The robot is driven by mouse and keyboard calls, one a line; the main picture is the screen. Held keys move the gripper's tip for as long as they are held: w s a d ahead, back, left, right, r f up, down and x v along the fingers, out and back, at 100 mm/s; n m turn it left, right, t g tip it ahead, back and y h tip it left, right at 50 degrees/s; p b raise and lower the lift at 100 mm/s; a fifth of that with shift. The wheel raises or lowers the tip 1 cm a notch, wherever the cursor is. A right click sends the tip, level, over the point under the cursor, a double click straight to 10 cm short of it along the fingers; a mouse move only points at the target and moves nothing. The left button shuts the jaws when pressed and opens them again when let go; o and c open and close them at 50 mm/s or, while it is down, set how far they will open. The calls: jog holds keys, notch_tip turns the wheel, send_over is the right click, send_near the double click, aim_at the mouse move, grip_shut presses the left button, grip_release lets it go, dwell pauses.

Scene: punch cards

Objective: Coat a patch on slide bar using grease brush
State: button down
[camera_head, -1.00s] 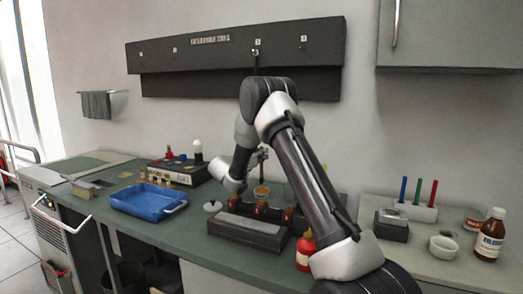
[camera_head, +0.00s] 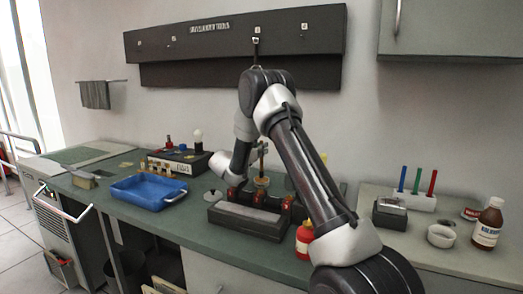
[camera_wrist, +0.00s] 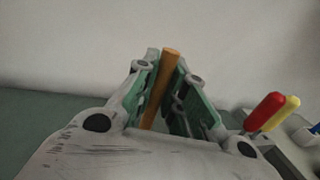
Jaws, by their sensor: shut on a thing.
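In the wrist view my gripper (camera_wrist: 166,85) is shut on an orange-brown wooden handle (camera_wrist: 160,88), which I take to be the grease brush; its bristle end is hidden. In the head view my arm covers much of the gripper (camera_head: 258,152), which is over the back of the bench. A small tan round pot (camera_head: 261,182) is just below it. A long dark block with a grey top (camera_head: 248,219), perhaps holding the slide bar, lies in front of several red-brown fittings (camera_head: 233,194). No grease patch can be made out on it.
A blue tray (camera_head: 148,193) and a dark box with a white-topped item (camera_head: 180,161) are to the left. A red bottle (camera_head: 305,240) is close right of the block. A brown bottle (camera_head: 487,226), a white bowl (camera_head: 441,236) and colored pens (camera_head: 417,182) are further right.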

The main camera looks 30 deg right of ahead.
jog(key=shift+f, duration=0.55)
dwell(0.7)
jog(key=shift+r, duration=0.1)
jog(key=shift+r, duration=3.45)
